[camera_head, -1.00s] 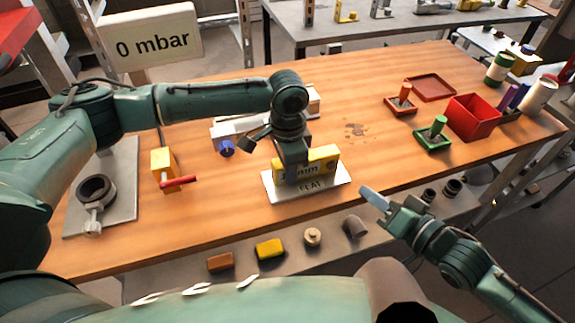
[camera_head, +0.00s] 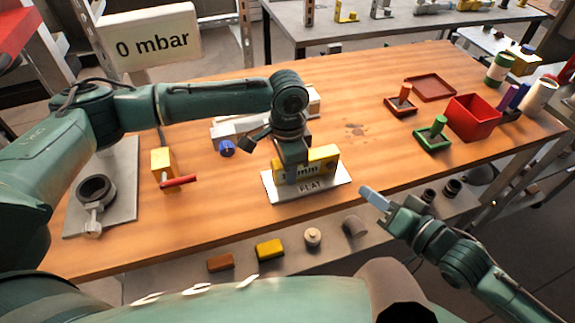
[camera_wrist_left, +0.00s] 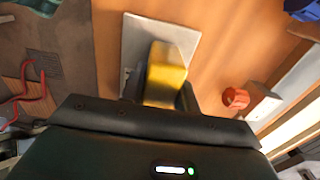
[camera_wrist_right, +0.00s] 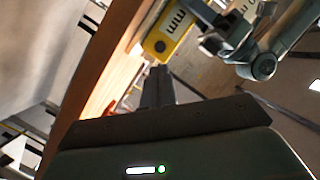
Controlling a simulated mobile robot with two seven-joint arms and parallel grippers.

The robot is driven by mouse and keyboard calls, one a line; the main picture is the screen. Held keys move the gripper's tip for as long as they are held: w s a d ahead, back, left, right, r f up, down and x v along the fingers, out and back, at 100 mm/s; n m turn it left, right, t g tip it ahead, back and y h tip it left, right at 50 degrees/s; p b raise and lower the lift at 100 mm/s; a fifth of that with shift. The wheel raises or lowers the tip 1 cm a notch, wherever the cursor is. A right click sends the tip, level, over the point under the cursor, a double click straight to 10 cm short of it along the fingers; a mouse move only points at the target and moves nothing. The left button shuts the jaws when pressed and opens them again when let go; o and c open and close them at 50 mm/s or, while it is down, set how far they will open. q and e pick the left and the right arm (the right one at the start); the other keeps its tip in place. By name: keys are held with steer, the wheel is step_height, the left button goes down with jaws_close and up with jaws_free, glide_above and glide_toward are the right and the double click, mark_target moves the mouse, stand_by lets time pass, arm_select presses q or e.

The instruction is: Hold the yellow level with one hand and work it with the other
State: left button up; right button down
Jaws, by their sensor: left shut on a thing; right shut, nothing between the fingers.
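The yellow level (camera_head: 322,161) stands upright on a white plate (camera_head: 338,188) marked FLAT near the table's front edge. My left gripper (camera_head: 292,178) comes down from above and is shut on the level, hiding part of its face and lettering. In the left wrist view the level (camera_wrist_left: 166,76) sits between the fingers over the plate. My right gripper (camera_head: 374,198) is shut and empty, to the right of the plate and apart from the level. In the right wrist view the level (camera_wrist_right: 163,40) shows just beyond the closed fingertips (camera_wrist_right: 159,72).
A yellow valve with a red handle (camera_head: 178,182) and a grey plate with a black ring (camera_head: 98,190) are at left. A sign (camera_head: 150,45) reads 0 mbar. A red bin (camera_head: 474,117) and small trays stand at right. Several small parts lie on a lower front shelf.

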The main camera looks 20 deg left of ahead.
mark_target(331, 166)
steer(key=w+f+n+h, duration=0.1)
steer(key=n+h, duration=0.1)
steer(key=n, duration=0.2)
steer(key=w+a+f+n+t+h, duration=0.1)
steer(key=n, duration=0.2)
steer(key=w+a+f+n+t+h, duration=0.1)
steer(key=n+h, duration=0.1)
steer(key=n, duration=0.2)
steer(key=shift+f+n+h, duration=0.2)
steer(key=shift+n+h, duration=0.1)
steer(key=n+h, duration=0.1)
steer(key=n, duration=0.1)
steer(key=s+n+t+h, duration=0.1)
steer(key=h, duration=0.1)
steer(key=s+n+t+h, duration=0.1)
steer(key=n, duration=0.1)
steer(key=shift+a+f+n, duration=0.3)
steer(key=shift+a, duration=0.05)
steer(key=s+r+n+t+h, duration=0.2)
steer(key=s+n+h, duration=0.2)
steer(key=s+h, duration=0.1)
steer(key=shift+w+a, duration=0.9)
steer(key=shift+w, duration=0.35)
steer(key=shift+w+a, duration=0.9)
steer(key=shift+w, duration=0.3)
steer(key=shift+w+a, duration=0.9)
steer(key=shift+w, duration=0.35)
steer(key=shift+w, duration=0.1)
